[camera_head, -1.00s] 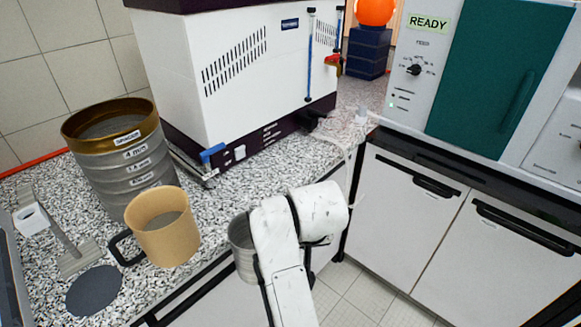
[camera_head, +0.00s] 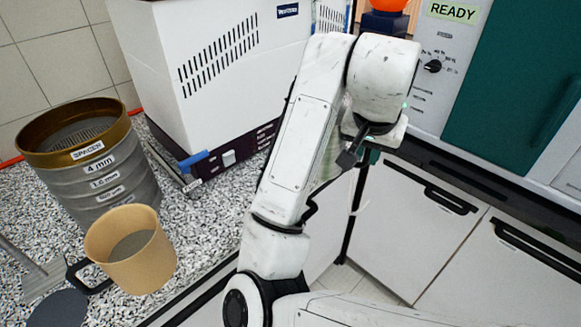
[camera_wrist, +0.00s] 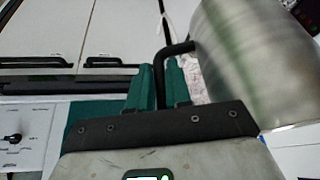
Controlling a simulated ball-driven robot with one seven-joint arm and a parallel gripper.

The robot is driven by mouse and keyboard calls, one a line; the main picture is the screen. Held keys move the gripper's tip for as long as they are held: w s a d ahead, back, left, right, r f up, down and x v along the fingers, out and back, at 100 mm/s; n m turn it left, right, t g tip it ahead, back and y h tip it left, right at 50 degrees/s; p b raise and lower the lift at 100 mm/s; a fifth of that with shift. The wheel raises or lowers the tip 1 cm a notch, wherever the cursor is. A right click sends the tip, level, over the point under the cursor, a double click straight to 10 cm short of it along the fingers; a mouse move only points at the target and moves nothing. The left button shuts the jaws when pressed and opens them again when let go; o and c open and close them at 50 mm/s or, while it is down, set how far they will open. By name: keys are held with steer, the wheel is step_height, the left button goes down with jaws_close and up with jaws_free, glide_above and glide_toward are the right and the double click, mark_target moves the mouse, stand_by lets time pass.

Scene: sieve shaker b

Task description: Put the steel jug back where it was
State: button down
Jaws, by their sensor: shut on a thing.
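The steel jug (camera_wrist: 255,60) fills the right of the wrist view, a brushed metal cylinder with a black handle (camera_wrist: 160,65). My gripper (camera_wrist: 160,88) has its green fingers closed on that handle, one on each side. The jug appears tilted in the wrist picture. In the head view my arm hides most or all of the jug, and my fingertips cannot be made out there. I cannot tell from these frames what lies directly under the jug.
A tan jug (camera_head: 130,262) with dark contents stands on the speckled counter (camera_head: 205,222). Behind it is a labelled sieve stack (camera_head: 95,180). A white machine (camera_head: 215,90) stands at the back, a teal-doored cabinet (camera_head: 505,90) at the right. A dark disc (camera_head: 58,308) lies front left.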

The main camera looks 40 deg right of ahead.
steer(key=shift+w+d, duration=0.25)
steer(key=shift+w, duration=0.1)
steer(key=w+f, duration=0.1)
steer(key=w, duration=0.2)
steer(key=w+f+b, duration=0.1)
steer(key=w+f, duration=0.1)
steer(key=w+d+f+b, duration=0.1)
steer(key=w, duration=0.2)
steer(key=shift+w+f, duration=0.3)
steer(key=shift+f, duration=0.05)
steer(key=w+f, duration=0.4)
steer(key=f, duration=0.4)
steer(key=shift+w, duration=0.3)
steer(key=shift+d+f+b, duration=0.1)
steer(key=shift+f+b, duration=0.05)
steer(key=shift+b, duration=0.15)
steer(key=c, duration=1.1)
jaws_free()
steer(key=shift+o, duration=0.2)
